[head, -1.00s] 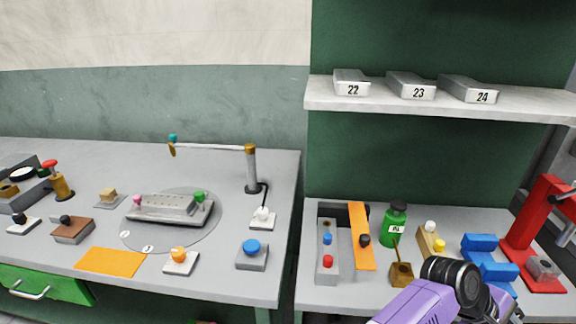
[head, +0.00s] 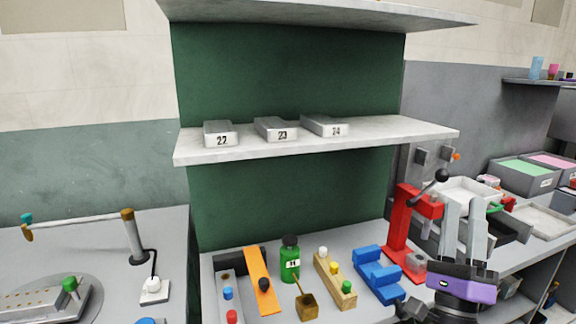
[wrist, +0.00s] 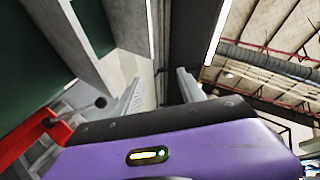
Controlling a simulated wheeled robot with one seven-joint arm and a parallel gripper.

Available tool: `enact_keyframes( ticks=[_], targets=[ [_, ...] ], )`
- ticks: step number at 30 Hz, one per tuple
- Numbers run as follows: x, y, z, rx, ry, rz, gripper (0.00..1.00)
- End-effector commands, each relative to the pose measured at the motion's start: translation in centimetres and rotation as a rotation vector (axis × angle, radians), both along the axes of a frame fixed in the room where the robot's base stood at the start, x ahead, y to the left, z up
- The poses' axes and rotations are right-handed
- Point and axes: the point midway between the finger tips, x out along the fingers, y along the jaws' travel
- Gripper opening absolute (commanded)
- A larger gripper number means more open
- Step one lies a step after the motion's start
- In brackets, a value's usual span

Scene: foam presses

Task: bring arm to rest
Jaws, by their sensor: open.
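My gripper (head: 462,232) is at the lower right of the head view, a purple body with two grey fingers pointing up. The fingers are apart and nothing shows between them. It is in front of the right-hand worktop, just right of the red press (head: 410,225). In the wrist view my gripper (wrist: 160,88) points up toward the ceiling, with its fingers spread and empty. The red press (wrist: 35,135) shows at the left of that view.
A shelf (head: 380,137) with metal blocks marked 22, 23 and 24 hangs at the back. A green bottle (head: 290,262), an orange strip (head: 261,284) and blue blocks (head: 377,272) are on the worktop. Grey bins (head: 525,182) and trays stand at the right.

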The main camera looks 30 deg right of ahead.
Motion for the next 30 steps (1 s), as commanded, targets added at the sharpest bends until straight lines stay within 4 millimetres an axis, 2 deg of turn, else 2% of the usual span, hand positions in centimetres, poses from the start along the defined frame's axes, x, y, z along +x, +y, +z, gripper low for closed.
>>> enact_keyframes(
  ticks=[6,10,13,17,22,27,30],
  targets=[
    [0.7,7.1,-5.2,-0.302,0.429,-0.063,0.47],
    [-0.1,11.1,-9.5,-0.476,0.658,-0.093,0.47],
    [-1.5,14.1,-13.0,-0.61,0.822,-0.106,0.47],
    [-4.2,17.9,-17.5,-0.78,1.023,-0.112,0.47],
    [-9.0,22.8,-22.6,-0.998,1.257,-0.094,0.47],
    [-13.8,26.9,-25.7,-1.179,1.428,-0.058,0.47],
    [-15.7,28.5,-26.6,-1.251,1.49,-0.038,0.47]
  ],
)
